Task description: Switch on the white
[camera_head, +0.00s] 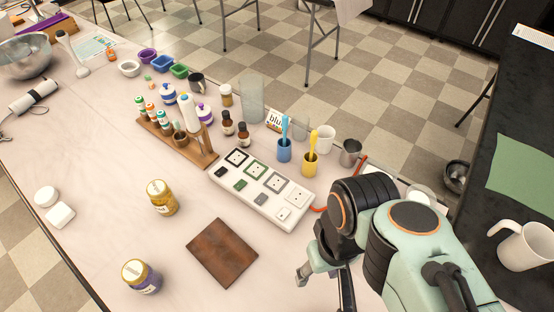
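A white power strip (250,205) lies tilted across the middle of the table. It has several sockets along its far side, framed black, green, grey and white. A small switch sits beside each one: black (220,172), green (240,185), grey (262,199) and white (284,214). The white switch is at the right end, next to the white-framed socket (297,196). Whether it is on or off is too small to tell. My gripper (322,275) is low at the right, nearer than the strip and apart from it. Its fingers are partly hidden by my arm.
A brown board (222,252) lies in front of the strip. Blue (284,149) and yellow (310,164) cups with brushes stand behind it, with a metal cup (350,153). A wooden rack (175,142) is at its left. A red-orange cable (320,209) leaves its right end.

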